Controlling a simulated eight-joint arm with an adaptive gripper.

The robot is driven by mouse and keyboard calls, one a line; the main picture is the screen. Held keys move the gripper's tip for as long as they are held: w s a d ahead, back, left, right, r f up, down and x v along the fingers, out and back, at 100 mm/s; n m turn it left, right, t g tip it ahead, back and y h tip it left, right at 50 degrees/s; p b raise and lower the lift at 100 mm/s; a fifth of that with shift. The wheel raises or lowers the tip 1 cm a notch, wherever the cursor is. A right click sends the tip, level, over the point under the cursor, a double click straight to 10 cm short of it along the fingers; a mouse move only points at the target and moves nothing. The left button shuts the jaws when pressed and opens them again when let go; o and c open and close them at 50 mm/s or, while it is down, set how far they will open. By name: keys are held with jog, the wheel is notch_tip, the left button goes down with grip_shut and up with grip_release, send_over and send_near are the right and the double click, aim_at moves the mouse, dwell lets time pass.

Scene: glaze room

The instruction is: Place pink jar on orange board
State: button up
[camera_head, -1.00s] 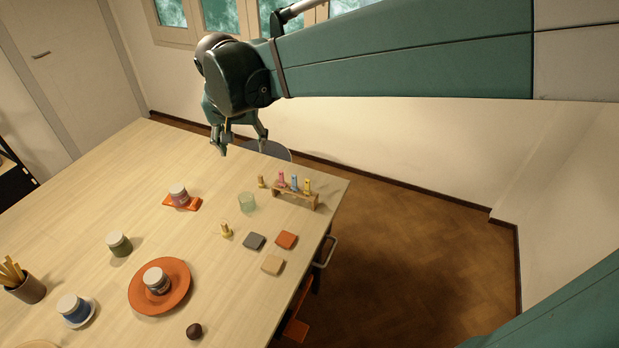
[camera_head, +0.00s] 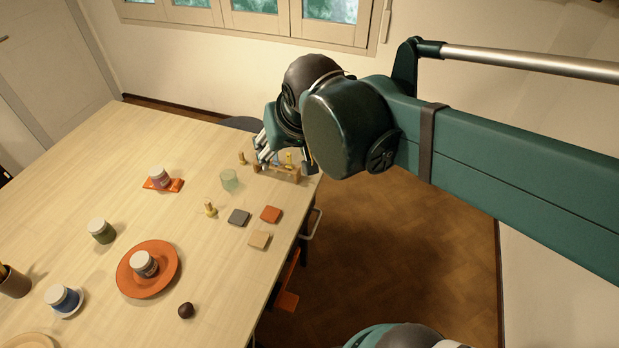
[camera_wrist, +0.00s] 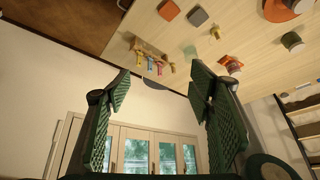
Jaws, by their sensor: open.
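The pink jar (camera_head: 161,179) has a white lid and stands upright on the small orange board (camera_head: 176,186), left of centre on the table. In the wrist view the jar (camera_wrist: 235,69) and board (camera_wrist: 225,60) show small at the upper right, seen upside down. My gripper (camera_head: 287,161) is open and empty. In the head view it covers part of the peg rack, well to the right of the jar and apart from it. In the wrist view nothing is between its spread fingers (camera_wrist: 160,92) but distant wall and windows.
A large orange plate (camera_head: 167,283) bears a dark jar (camera_head: 144,263). A green jar (camera_head: 102,231), blue jar (camera_head: 62,298), glass (camera_head: 229,180), several coloured tiles (camera_head: 238,217) and a peg rack (camera_head: 278,174) are on the table. Bare table surrounds the orange board.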

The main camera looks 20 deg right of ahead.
jog(key=s+d+f+n+t, duration=0.1)
jog(key=s+d+f, duration=0.2)
jog(key=s, duration=0.4)
jog(key=shift+s+f, duration=0.2)
jog(key=shift+f, duration=0.1)
